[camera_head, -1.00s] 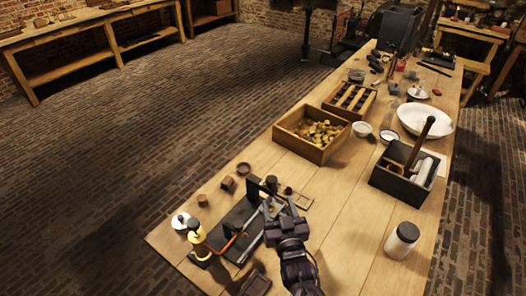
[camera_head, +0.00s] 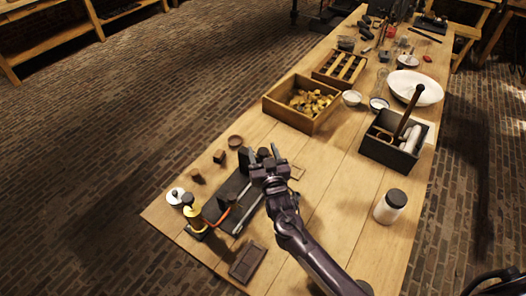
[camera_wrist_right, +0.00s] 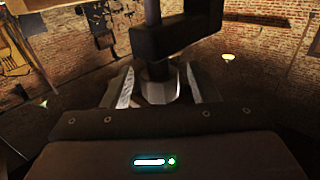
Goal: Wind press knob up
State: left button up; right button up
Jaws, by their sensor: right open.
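The dark press (camera_head: 226,198) stands at the near left end of the wooden table, with a long base and an upright block at its far end. My right gripper (camera_head: 263,152) is at that upright end, its fingers pointing away. In the right wrist view, the open fingers (camera_wrist_right: 158,88) stand on either side of a dark screw and a grey round knob (camera_wrist_right: 160,92). A dark block of the press (camera_wrist_right: 178,32) is above and in front. I cannot tell whether the fingers touch the knob. In the head view my gripper hides the knob.
A dark tray (camera_head: 248,262) lies in front. A wooden box of yellowish pieces (camera_head: 285,110), a tool box (camera_head: 375,151) and a white jar (camera_head: 389,207) are farther right.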

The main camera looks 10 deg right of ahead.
jog(key=c, duration=1)
pick_arm(q)
jog(key=shift+s+a+f, duration=0.1)
jog(key=shift+s, duration=1)
